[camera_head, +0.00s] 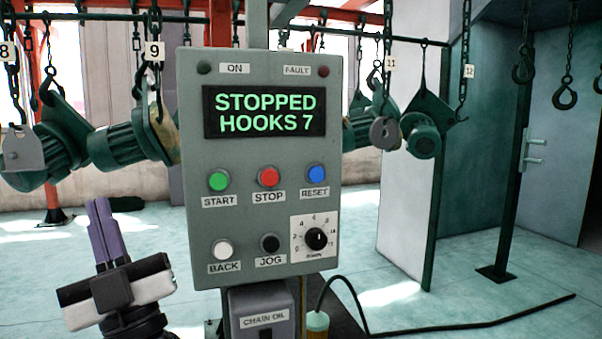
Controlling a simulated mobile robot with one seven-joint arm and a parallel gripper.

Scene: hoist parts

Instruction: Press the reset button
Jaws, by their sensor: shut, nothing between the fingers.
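The blue reset button (316,174) is on the right of the upper button row of a grey control panel (190,120), above a RESET label. The panel's screen (265,112) reads "STOPPED HOOKS 7" in green. My gripper (98,204) is at the lower left, its purple fingers pointing up and shut together with nothing between them. It is left of the panel and lower than the reset button, apart from both in the picture.
Green start (219,181), red stop (268,178), white back (222,250) and black jog (269,243) buttons share the panel with a dial (316,239). Green motors (127,146) hang behind the panel on both sides. A chain oil box (262,303) is below it. A cable (460,328) crosses the floor.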

